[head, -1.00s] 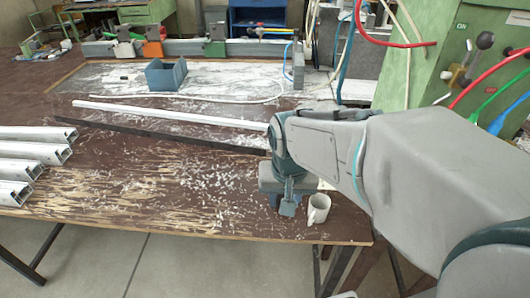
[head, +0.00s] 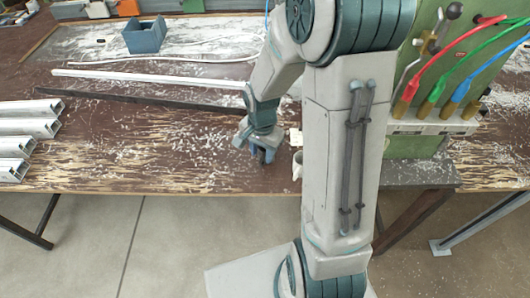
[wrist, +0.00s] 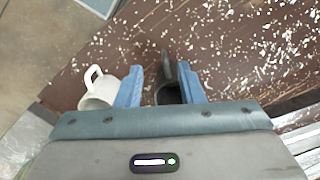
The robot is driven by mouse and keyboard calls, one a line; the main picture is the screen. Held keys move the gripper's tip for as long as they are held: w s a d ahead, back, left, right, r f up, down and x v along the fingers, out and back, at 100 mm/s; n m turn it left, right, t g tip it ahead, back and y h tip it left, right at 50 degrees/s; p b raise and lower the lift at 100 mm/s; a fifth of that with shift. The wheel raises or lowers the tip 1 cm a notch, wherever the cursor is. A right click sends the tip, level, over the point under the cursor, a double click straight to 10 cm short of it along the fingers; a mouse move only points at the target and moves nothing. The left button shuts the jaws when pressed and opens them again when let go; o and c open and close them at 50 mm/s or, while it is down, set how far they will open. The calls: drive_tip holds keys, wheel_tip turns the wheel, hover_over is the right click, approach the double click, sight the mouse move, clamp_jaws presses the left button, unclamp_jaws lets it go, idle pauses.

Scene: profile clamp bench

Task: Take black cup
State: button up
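The black cup (wrist: 168,94) shows in the wrist view between the two blue fingers of my gripper (wrist: 160,84), its handle pointing away from the palm. The fingers are apart, with a visible gap between the left finger and the cup. Whether the right finger touches the cup I cannot tell. In the head view my gripper (head: 258,150) points down low over the front part of the table; the black cup is mostly hidden there by the fingers.
A white cup (wrist: 100,90) stands just left of the fingers in the wrist view; in the head view it (head: 297,167) is partly behind my arm. Aluminium profiles (head: 28,128) lie at left, a blue bin (head: 145,38) at the back. The table's front edge is close.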

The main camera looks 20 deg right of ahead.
sight(260, 161)
drive_tip(key=shift+w+a+f+p, duration=0.1)
drive_tip(key=shift+w+f+p, duration=0.1)
drive_tip(key=shift+f, duration=1)
drive_tip(key=shift+w+a+f+p, duration=0.1)
drive_tip(key=shift+f+p, duration=0.1)
drive_tip(key=shift+f, duration=1.05)
drive_tip(key=shift+w+f+p, duration=0.1)
drive_tip(key=shift+f+p, duration=0.1)
drive_tip(key=shift+f, duration=1)
clamp_jaws()
